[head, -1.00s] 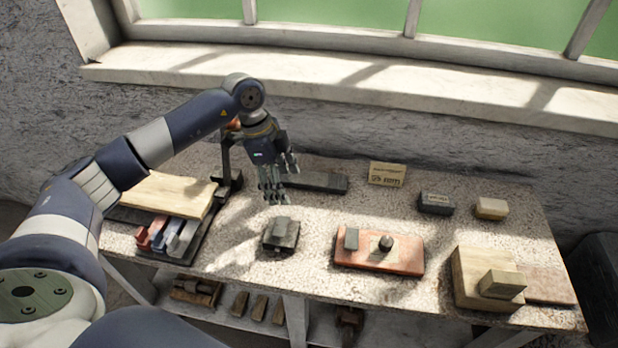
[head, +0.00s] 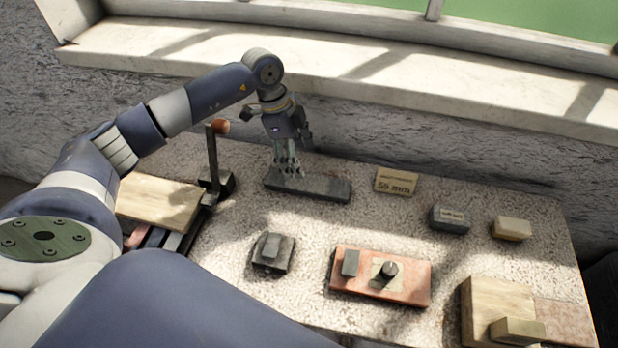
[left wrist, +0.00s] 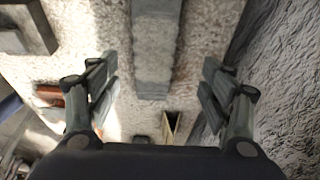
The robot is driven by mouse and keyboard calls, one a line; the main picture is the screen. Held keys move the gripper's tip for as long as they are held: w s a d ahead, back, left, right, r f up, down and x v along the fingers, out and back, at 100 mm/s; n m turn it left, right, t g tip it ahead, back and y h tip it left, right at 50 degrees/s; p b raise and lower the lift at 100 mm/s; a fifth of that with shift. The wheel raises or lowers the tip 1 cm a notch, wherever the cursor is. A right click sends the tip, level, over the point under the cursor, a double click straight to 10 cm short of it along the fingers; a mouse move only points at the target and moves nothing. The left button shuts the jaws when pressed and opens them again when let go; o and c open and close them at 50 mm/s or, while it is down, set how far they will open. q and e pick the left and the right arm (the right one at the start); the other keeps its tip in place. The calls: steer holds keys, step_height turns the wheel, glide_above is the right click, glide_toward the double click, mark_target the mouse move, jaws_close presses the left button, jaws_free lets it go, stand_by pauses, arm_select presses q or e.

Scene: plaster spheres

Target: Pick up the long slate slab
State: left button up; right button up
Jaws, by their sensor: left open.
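The long slate slab (head: 325,188) is a dark grey bar lying flat at the back of the table, below the window wall. In the left wrist view the slab (left wrist: 155,50) runs down the upper middle, between the lines of the two fingers. My left gripper (head: 287,172) is over the slab's left end, pointing down. In the left wrist view its two fingers (left wrist: 157,82) are spread wide, one on each side of the slab, with nothing between them gripped. Whether the fingertips touch the slab or table cannot be told. My right gripper is not in view.
A dark stand with an upright post (head: 213,160) is left of the slab. A wooden board (head: 158,200) lies further left. A labelled tan block (head: 396,182) is just right of the slab. A small dark block (head: 271,252) and a red slab (head: 350,283) lie nearer.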

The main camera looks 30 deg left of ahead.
mark_target(308, 181)
arm_select(q)
steer(key=shift+s+x, duration=0.2)
steer(key=shift+x, duration=0.8)
steer(key=shift+d+f, duration=0.15)
steer(key=shift+f, duration=0.15)
steer(key=shift+d+f+p, duration=0.1)
steer(key=shift+f+p, duration=0.25)
steer(key=x, duration=0.1)
steer(key=p+x, duration=0.1)
steer(key=x, duration=0.1)
steer(key=shift+s+d+f, duration=0.2)
steer(key=shift+f, duration=0.05)
steer(key=shift+w+f, duration=0.1)
steer(key=shift+f, duration=0.4)
jaws_close()
steer(key=shift+r, duration=0.2)
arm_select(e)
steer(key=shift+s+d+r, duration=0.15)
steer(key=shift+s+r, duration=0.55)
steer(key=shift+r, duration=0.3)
